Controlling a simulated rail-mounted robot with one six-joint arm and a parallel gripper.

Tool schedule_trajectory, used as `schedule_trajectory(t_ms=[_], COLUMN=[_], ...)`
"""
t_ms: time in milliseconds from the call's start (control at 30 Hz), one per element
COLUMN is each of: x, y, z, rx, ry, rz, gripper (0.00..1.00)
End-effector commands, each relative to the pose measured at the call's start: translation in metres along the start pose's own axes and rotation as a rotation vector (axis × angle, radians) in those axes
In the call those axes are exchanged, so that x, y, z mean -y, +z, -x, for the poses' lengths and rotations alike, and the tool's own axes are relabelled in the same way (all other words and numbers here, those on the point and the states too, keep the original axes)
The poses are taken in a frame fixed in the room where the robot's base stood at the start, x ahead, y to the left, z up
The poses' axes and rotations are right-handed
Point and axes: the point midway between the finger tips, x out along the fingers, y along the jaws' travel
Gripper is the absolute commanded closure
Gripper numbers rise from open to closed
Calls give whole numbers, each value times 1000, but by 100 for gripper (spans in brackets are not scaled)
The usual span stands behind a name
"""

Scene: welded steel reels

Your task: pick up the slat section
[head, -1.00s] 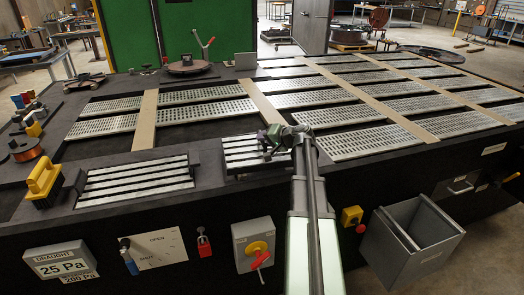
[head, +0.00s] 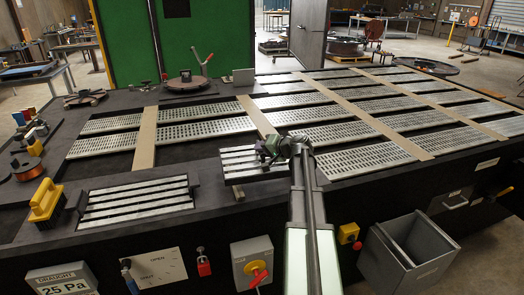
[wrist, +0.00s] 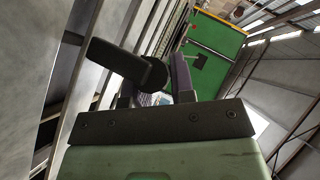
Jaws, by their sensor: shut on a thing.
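In the wrist view my gripper (wrist: 165,72) shows two dark fingers, one with a rounded end. Large pale bars (wrist: 32,55) fill the left of that view close up. The exact grip contact is hidden.
A similar slatted panel (head: 130,205) lies to the left, beside a yellow handle (head: 45,203). Long perforated grates (head: 365,160) cover the bench behind. A round plate with a red lever (head: 187,84) stands at the back. A grey open bin (head: 405,255) hangs at front right.

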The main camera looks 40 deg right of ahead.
Motion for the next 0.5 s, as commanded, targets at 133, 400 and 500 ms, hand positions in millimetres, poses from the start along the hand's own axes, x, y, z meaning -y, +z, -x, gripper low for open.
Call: schedule_trajectory(t_ms=[133, 400, 500], x=[52, 114, 125], y=[-24, -54, -59], z=[24, 54, 59], rx=[-1, -1, -1], ry=[-2, -2, -2], rz=[-1, -1, -1], gripper=[100, 100, 100])
